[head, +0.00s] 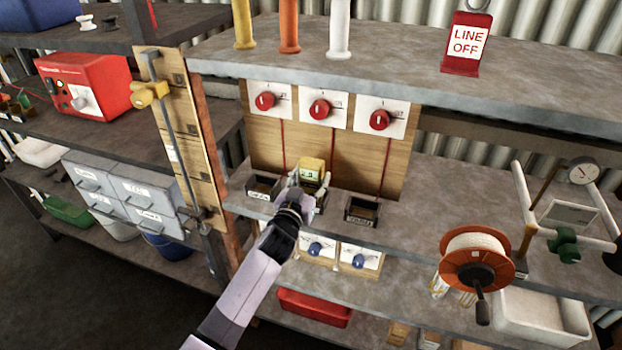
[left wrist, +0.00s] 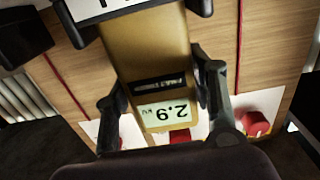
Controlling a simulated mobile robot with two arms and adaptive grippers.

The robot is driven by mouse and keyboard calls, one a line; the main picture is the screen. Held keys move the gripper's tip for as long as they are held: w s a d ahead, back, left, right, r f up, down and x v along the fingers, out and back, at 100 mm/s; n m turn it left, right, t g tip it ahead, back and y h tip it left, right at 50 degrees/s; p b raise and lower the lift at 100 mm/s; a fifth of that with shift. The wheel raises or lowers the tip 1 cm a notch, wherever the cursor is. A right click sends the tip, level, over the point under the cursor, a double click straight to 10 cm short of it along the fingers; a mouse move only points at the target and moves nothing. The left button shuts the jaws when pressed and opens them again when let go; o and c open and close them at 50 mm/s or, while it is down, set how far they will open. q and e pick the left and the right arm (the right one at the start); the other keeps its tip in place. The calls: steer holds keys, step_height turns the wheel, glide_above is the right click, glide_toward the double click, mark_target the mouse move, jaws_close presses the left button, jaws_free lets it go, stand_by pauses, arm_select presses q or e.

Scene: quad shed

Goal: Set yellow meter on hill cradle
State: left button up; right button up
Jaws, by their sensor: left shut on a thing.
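The yellow meter (head: 313,166) is in my left gripper (head: 309,186), above the middle of the shelf in the head view. In the left wrist view the meter (left wrist: 150,60) fills the space between the two fingers, and its display reads 2.9 upside down. Small dark open cradles stand along the shelf: a left one (head: 263,188), a right one (head: 362,211), and a middle one (head: 319,200) partly hidden by my gripper and the meter. Their labels are too small to read surely. I cannot tell whether the meter touches the middle cradle. My right gripper is not in view.
A wooden panel with three red knobs (head: 320,108) stands behind the cradles. The upper shelf (head: 420,65) overhangs them. A wooden post with a yellow clamp (head: 150,94) is at left. An orange reel (head: 477,262) stands at right.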

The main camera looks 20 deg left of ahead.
arm_select(q)
steer(key=o, duration=1.4)
steer(key=s, duration=1.2)
steer(key=shift+a+r+b, duration=0.1)
steer(key=shift+a+b, duration=0.15)
steer(key=shift+b, duration=0.05)
